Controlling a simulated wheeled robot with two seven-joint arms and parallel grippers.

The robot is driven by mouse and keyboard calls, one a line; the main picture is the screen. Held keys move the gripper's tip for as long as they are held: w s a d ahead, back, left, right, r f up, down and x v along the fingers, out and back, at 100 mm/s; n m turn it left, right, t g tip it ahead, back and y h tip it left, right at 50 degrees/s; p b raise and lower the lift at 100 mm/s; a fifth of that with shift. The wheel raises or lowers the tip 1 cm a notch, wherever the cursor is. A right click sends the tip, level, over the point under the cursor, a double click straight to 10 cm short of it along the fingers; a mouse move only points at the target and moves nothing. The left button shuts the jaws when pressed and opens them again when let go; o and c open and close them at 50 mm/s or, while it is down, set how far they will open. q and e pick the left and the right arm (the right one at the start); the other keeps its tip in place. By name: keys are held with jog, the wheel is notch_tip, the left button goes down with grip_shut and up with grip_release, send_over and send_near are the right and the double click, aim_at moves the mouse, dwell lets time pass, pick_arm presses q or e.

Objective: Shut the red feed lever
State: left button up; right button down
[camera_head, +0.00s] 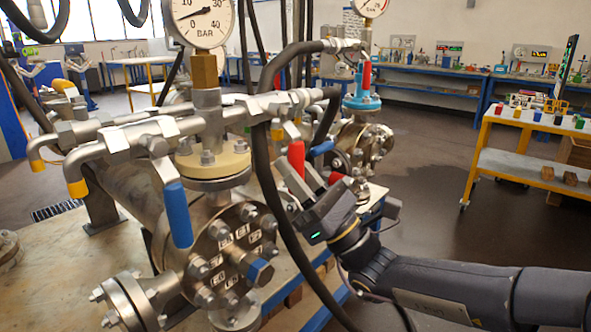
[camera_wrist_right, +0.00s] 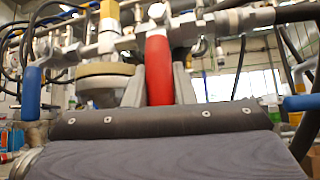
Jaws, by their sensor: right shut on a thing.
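The red feed lever (camera_head: 296,158) stands nearly upright at the right end of the pipework on the near flanged vessel (camera_head: 215,255). My right gripper (camera_head: 297,182) reaches it from the lower right and is shut on it. In the right wrist view the red lever (camera_wrist_right: 158,68) rises between the two grey fingers (camera_wrist_right: 160,88), one on each side. The lever's lower part is hidden behind the gripper body there. My left gripper is in neither view.
A blue lever (camera_head: 178,215) hangs at the vessel's front left; another blue lever (camera_head: 320,148) is just right of the red one. A black hose (camera_head: 262,170) loops down close beside my right gripper. A pressure gauge (camera_head: 201,20) stands above. Open floor lies to the right.

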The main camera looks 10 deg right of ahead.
jog(key=c, duration=1.2)
grip_release()
jog(key=v, duration=0.8)
jog(key=shift+a+r, duration=0.1)
jog(key=shift+a, duration=0.1)
